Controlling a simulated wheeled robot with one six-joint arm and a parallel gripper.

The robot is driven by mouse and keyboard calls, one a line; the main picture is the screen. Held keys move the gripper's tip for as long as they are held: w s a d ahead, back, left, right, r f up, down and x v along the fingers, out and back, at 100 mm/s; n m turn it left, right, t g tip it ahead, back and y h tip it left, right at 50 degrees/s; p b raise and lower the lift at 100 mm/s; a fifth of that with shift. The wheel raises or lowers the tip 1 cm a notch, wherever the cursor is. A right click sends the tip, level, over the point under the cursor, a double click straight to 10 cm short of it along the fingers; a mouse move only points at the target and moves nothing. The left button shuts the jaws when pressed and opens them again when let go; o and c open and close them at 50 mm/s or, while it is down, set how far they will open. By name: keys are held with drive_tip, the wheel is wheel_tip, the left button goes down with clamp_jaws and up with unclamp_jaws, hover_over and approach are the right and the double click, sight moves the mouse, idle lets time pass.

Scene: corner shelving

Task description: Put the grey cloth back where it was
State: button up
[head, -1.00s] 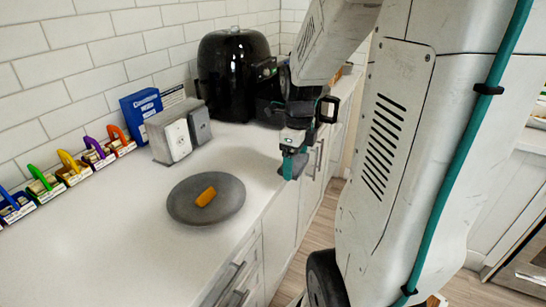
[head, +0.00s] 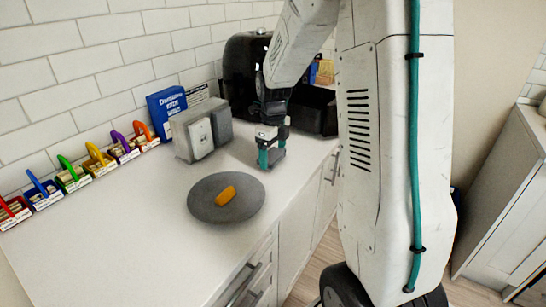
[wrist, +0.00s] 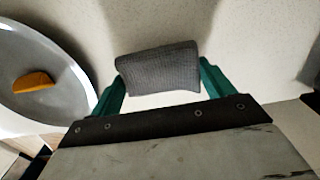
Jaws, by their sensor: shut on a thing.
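The grey cloth (wrist: 157,68) is a folded, ribbed pad between the two teal fingers in the wrist view. My gripper (head: 270,157) is shut on it, just above or at the countertop (head: 110,235). In the head view the cloth is small and mostly hidden by the fingers. I cannot tell whether it touches the counter.
A round grey plate (head: 205,208) with an orange piece (head: 226,195) lies left of my gripper. A grey two-panel box (head: 195,140), a blue box (head: 166,108) and a black appliance (head: 242,65) stand behind. A black bin (head: 315,110) is to the right. Several coloured-handled holders line the wall.

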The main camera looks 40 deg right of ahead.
sight(273, 152)
drive_tip(key=shift+f, duration=0.65)
drive_tip(key=shift+f, duration=0.1)
drive_tip(key=o, duration=1.1)
drive_tip(key=shift+c, duration=0.2)
wheel_tip(273, 152, up, 12)
drive_tip(key=s+a+r+n, duration=0.5)
drive_tip(key=s+a+n, duration=0.2)
drive_tip(key=n, duration=0.1)
drive_tip(key=s+a+n, duration=0.5)
drive_tip(key=s+n, duration=0.5)
drive_tip(key=n, duration=0.2)
drive_tip(key=s+a+f+n+t, duration=0.1)
drive_tip(key=s+a+n, duration=0.4)
drive_tip(key=s+n, duration=0.5)
drive_tip(key=shift+s+n, duration=0.15)
drive_tip(key=shift+n, duration=0.85)
